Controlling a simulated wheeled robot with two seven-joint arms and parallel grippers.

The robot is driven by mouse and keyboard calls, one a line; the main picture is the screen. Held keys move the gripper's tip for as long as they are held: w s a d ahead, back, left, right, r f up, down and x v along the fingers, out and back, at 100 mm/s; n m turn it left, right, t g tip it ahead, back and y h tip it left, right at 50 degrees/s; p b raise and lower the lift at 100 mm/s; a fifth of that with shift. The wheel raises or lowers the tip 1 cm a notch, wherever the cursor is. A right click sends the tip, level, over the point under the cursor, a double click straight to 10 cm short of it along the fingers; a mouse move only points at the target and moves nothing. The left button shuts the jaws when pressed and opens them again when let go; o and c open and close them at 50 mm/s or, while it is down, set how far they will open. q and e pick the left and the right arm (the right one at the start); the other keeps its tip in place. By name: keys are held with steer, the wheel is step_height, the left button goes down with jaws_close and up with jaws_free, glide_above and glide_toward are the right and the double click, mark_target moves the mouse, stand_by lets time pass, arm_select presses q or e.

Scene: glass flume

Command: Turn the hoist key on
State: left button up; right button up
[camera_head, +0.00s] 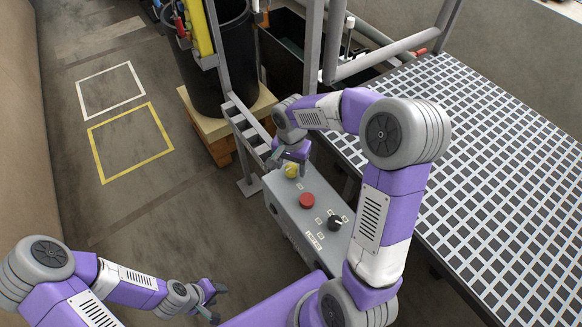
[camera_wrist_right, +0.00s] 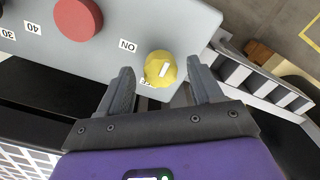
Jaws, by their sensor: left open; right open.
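The hoist key is a round yellow knob (camera_head: 291,170) with a pale bar across it, at the far end of the grey control box (camera_head: 283,205). In the right wrist view the yellow knob (camera_wrist_right: 160,69) has an ON label (camera_wrist_right: 127,45) to its upper left. Another label just below it is mostly hidden. My right gripper (camera_head: 289,162) is open at the knob. Its fingers stand on either side of the knob in the wrist view, with gaps visible. My left gripper (camera_head: 213,299) is open and empty, low over the floor at the left.
The box also carries a red button (camera_head: 307,201) and a black dial (camera_head: 334,222) with number labels. A grating (camera_head: 480,150) lies to the right. A black bin (camera_head: 215,65) on a wooden base and metal posts stand behind. The floor at left is clear, with taped rectangles.

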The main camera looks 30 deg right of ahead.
steer(key=shift+f, duration=0.3)
steer(key=c, duration=1)
steer(key=shift+c, duration=0.2)
